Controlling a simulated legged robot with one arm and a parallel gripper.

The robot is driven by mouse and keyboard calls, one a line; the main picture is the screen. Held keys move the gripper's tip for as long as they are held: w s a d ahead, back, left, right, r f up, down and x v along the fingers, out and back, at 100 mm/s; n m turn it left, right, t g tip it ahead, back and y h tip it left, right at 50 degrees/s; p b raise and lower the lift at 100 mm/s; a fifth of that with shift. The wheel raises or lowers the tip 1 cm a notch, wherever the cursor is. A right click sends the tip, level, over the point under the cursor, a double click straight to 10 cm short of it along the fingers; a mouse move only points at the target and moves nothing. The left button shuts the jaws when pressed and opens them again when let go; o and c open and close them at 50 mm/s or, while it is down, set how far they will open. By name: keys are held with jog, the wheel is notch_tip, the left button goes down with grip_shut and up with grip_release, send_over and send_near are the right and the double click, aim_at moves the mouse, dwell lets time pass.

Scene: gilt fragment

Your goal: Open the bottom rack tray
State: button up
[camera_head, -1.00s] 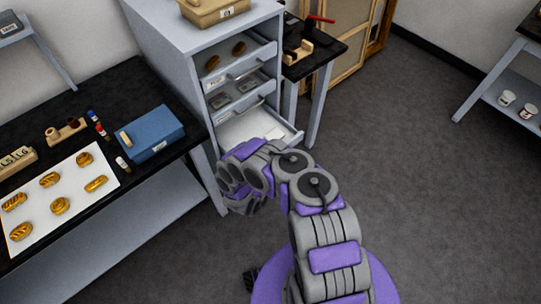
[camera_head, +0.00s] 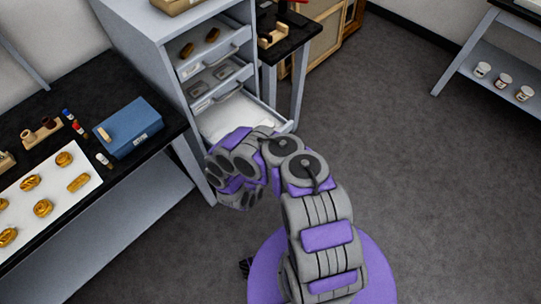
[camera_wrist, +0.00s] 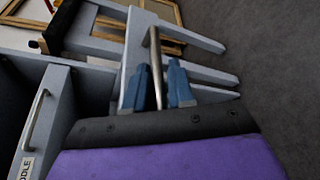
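The grey rack (camera_head: 145,55) stands at the upper left in the head view. Its bottom tray (camera_head: 271,110) is pulled out and has a pale flat lining. In the head view my arm hides the fingers and handle. The middle tray's handle (camera_wrist: 34,120) shows at the left in the wrist view.
A black-topped bench (camera_head: 95,195) with a blue box (camera_head: 142,128) and pastries on a white sheet stands left of the rack. A small dark table (camera_head: 290,42) stands right of it. Grey floor (camera_head: 420,170) is clear to the right.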

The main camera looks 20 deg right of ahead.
jog(key=p+v, duration=0.4)
jog(key=v, duration=1.3)
jog(key=shift+a+p, duration=0.25)
jog(key=shift+p, duration=0.1)
jog(key=shift+s, duration=0.1)
